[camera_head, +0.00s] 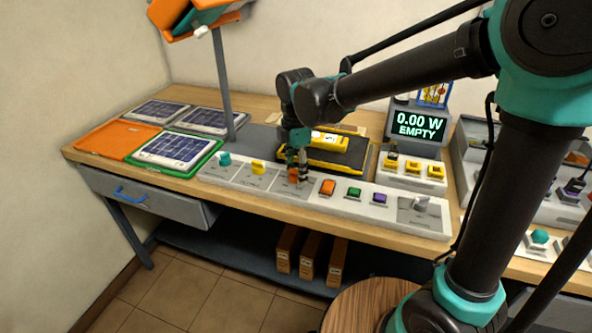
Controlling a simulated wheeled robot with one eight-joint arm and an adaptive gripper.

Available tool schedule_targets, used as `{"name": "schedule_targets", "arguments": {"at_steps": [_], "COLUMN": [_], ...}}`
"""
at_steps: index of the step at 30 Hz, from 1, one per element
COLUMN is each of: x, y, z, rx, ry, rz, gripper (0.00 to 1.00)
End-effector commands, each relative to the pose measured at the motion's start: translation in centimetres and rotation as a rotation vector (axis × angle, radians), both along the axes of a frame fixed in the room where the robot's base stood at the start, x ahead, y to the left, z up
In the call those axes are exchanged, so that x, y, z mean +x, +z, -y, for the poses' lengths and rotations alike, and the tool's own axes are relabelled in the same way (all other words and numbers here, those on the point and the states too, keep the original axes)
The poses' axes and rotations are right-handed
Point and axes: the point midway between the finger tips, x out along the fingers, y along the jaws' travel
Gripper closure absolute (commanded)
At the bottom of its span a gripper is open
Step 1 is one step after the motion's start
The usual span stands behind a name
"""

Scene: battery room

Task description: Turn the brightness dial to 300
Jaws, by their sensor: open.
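A long white control panel (310,205) runs along the front of the workbench. It carries a teal knob (224,159), a yellow knob (257,168) and, at the right end, a grey knob (420,203). An orange knob (293,175) shows at my gripper (298,178), which points down at the panel with its fingers open. The fingers partly hide the orange knob; I cannot tell whether they touch it. The dial labels are too small to read, so I cannot tell which one is the brightness dial.
Orange, green and purple buttons (354,192) sit right of my gripper. Behind it is a black tray (349,165) with a yellow device. Solar panels (175,151) lie left; a lamp post (223,85) rises close by.

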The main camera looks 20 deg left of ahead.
Motion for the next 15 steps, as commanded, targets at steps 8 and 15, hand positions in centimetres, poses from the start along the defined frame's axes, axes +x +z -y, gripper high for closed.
{"name": "schedule_targets", "arguments": {"at_steps": [8,15], "x": [0.0,-0.01], "y": [-0.11,-0.1], "z": [0.0,0.01], "rx": [0.0,0.0], "ry": [0.0,0.0], "rz": [0.0,0.0], "gripper": [0.44,0.74]}}
